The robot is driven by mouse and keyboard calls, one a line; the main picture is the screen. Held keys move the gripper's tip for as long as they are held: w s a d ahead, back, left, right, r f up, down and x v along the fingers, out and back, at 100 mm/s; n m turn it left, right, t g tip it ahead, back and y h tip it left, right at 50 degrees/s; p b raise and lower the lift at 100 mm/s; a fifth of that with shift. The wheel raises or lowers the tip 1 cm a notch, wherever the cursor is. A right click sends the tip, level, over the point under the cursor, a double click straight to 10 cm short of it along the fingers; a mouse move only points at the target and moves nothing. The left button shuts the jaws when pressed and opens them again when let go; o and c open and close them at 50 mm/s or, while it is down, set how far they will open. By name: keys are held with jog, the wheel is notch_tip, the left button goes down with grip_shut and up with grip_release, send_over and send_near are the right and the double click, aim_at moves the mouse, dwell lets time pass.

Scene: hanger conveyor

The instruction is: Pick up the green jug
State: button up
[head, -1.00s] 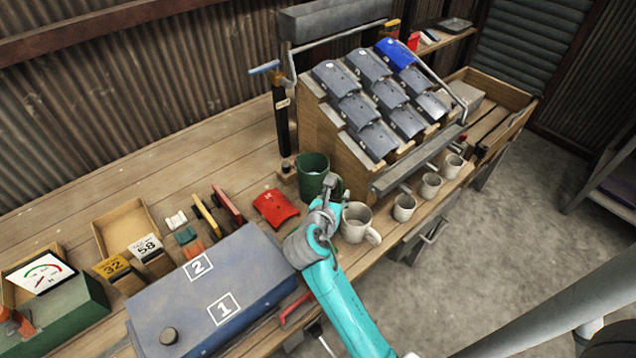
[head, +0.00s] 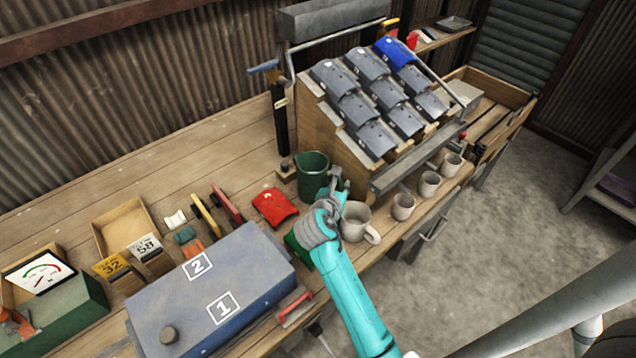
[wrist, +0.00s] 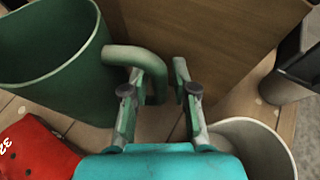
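The green jug (head: 312,177) stands upright on the bench against the left side of the sloped wooden rack. In the wrist view the jug (wrist: 45,60) is at upper left, with its open rim towards me. Its curved handle (wrist: 140,58) sticks out to the right, and its outer bend reaches the gap between my fingers. My gripper (head: 338,182) is open, just right of the jug in the head view. In the wrist view the gripper (wrist: 165,80) has a finger on each side of the handle's bend; I cannot tell whether either touches it.
A white mug (head: 355,222) stands close to the right of my gripper; its rim (wrist: 245,125) is near the right finger. A red curved piece (head: 274,206) lies left of the jug. The wooden rack (head: 325,135) rises close behind. A blue box (head: 210,290) is at front left.

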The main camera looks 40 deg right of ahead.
grip_shut()
jog(key=shift+r, duration=0.1)
notch_tip(320, 180, up, 18)
dwell(0.5)
